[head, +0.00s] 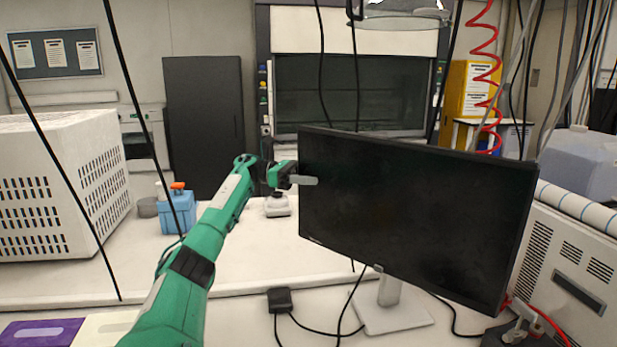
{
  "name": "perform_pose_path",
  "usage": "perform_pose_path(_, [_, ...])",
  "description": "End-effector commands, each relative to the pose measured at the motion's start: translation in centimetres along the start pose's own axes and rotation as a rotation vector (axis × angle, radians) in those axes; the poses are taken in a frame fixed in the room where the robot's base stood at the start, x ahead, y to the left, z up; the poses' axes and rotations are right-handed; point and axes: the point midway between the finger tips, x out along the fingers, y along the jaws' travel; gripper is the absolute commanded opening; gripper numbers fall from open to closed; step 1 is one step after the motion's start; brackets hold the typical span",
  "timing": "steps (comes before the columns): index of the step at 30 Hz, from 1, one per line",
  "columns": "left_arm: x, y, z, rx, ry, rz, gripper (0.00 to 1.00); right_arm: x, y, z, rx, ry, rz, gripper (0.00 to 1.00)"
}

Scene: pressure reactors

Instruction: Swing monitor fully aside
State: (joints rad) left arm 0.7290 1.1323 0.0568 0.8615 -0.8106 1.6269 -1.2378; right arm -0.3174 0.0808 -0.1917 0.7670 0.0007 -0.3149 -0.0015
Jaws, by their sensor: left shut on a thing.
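The monitor (415,215) is a large black screen on a white stand (390,310), in the right half of the head view. It is turned at an angle, its left edge farther from me than its right edge. My left gripper (304,180) is at the monitor's left edge, shut on it near mid-height. One pale finger lies across the front of the screen, and the other finger is hidden behind it. My right gripper is not in view.
A white perforated box (85,180) stands at the left. A blue bottle (178,212) with an orange top is behind my left arm. A grey-white machine (570,270) is close to the monitor's right edge. Black cables (340,325) and an adapter (280,300) lie around the stand.

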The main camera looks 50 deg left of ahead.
Motion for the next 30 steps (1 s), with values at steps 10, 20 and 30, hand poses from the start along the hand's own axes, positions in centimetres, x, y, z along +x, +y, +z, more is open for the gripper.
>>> perform_pose_path(10, [-1.1,0.1,-0.3,-0.002,0.001,0.003,0.49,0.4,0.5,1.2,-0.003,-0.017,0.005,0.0])
perform_pose_path(20, [-6.8,0.0,0.0,0.0,-0.003,0.003,0.49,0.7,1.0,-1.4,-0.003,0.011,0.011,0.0])
perform_pose_path(30, [-10.2,-0.1,0.2,0.003,-0.004,0.001,0.49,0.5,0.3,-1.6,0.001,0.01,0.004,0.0])
